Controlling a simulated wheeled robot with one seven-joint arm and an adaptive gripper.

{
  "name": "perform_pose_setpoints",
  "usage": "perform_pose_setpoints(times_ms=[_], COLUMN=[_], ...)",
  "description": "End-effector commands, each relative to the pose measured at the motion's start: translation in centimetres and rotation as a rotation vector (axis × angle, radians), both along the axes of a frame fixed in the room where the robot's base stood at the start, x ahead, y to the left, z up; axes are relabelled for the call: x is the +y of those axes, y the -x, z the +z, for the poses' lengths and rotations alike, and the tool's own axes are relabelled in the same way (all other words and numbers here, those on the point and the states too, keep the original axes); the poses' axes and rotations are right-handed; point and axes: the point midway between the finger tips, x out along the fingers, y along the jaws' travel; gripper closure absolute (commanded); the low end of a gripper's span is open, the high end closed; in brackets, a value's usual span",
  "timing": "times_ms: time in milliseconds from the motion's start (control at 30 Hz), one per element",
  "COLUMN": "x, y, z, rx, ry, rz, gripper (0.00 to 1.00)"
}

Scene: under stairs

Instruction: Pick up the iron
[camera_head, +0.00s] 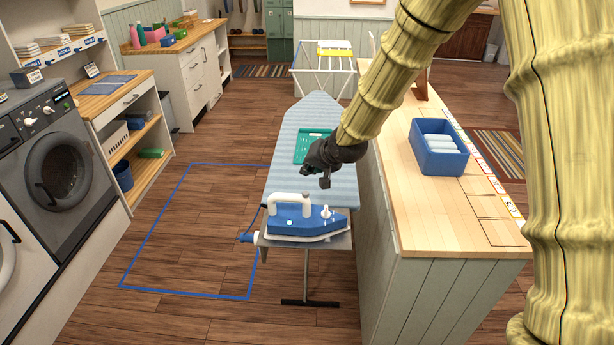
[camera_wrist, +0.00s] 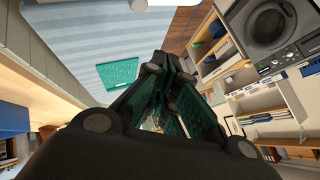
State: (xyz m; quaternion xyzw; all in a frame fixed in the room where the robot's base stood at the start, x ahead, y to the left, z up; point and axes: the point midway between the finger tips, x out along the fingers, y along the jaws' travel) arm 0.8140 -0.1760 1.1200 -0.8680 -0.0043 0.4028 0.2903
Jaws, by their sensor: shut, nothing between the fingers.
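A blue and white iron (camera_head: 306,220) rests on the near end of the striped ironing board (camera_head: 312,112). Its white handle is on top and its tip points right. My gripper (camera_head: 325,183) is above the board, behind and a little above the iron, apart from it. In the wrist view my gripper (camera_wrist: 172,70) has its dark fingers together with nothing between them. The iron is not clearly seen in the wrist view; a white shape at the top edge is cut off.
A green tray-like mat (camera_head: 311,147) lies on the board, also in the wrist view (camera_wrist: 117,73). A wooden counter (camera_head: 405,215) with a blue bin (camera_head: 438,168) stands close on the right. A washing machine (camera_head: 50,150) is at the left. The blue-outlined floor patch is clear.

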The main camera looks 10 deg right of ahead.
Motion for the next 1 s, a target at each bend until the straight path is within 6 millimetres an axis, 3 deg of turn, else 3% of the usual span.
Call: perform_pose_setpoints(times_ms=[367, 567, 667, 833, 1000], x=[0.0, -0.9, -2.4, -4.5, -4.7], y=[0.0, -0.1, -0.1, 0.6, 1.8], z=[0.0, -0.8, -1.8, -3.5, -4.3], rx=[0.000, 0.037, 0.106, 0.268, 0.434], ry=[0.000, -0.012, -0.044, -0.156, -0.316], rz=[0.000, -0.067, -0.189, -0.470, -0.729], gripper=[1.00, 0.64, 0.48, 0.48, 0.48])
